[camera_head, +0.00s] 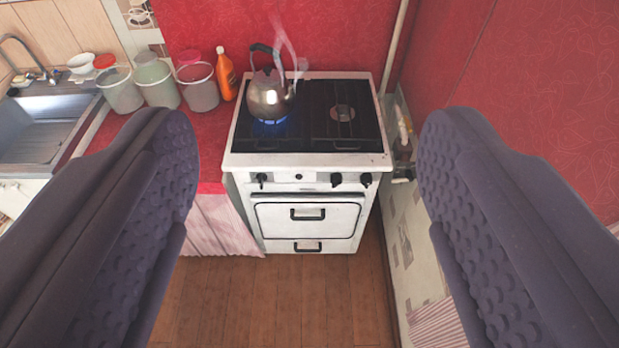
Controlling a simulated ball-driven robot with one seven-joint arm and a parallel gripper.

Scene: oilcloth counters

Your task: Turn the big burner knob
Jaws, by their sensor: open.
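A white stove (306,161) with a black cooktop stands ahead, in the middle of the view. Its front panel carries several small knobs: a black knob (262,179) on the left, a small dark one (298,177) near the middle, and two black knobs on the right, one inner (336,180) and one outer (366,179). I cannot tell from their size which is the big one. My gripper (308,145) is open and empty, its two dark padded fingers wide apart at either side of the view. The fingers are well short of the stove and touch nothing.
A steaming kettle (270,95) stands over a lit blue flame at the stove's left rear. Several jars and an orange bottle (226,75) stand on the red counter, left, beside a sink (38,135). A pipe and wall close off the right. Wooden floor (290,300) is clear.

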